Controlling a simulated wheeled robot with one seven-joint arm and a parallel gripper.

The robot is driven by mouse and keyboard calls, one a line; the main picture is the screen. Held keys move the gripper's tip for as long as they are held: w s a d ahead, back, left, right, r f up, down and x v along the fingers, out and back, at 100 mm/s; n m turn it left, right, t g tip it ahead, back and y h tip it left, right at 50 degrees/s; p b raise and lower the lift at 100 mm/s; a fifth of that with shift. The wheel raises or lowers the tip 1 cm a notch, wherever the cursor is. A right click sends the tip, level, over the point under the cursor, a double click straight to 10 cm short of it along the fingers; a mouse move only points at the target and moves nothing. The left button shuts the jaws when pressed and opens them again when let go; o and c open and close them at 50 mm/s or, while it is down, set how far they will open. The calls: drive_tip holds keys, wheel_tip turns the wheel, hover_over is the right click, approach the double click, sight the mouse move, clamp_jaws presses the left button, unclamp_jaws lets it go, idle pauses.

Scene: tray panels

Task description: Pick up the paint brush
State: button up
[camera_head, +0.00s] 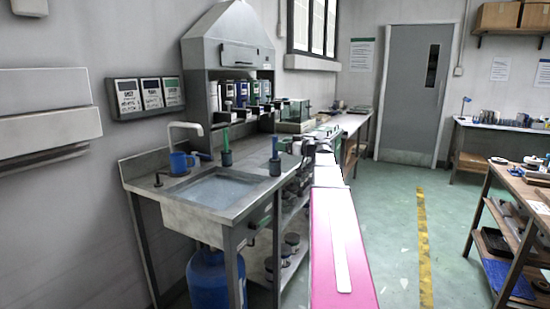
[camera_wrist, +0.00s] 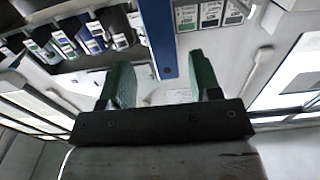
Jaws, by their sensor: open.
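I cannot make out a paint brush with certainty in either view.
A metal sink bench (camera_head: 160,160) stands at the left with a blue mug (camera_head: 181,163) on it. A fume hood (camera_head: 235,45) with several bottles rises behind. A blue drum (camera_head: 208,278) is below. A worktable (camera_head: 520,180) stands at right. The green floor between is clear.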

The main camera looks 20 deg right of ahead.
drive_tip(key=x, duration=0.5)
drive_tip(key=shift+w+a+f, duration=0.1)
drive_tip(key=shift+a+f, duration=0.1)
drive_tip(key=shift+a, duration=0.25)
drive_tip(key=c, duration=1)
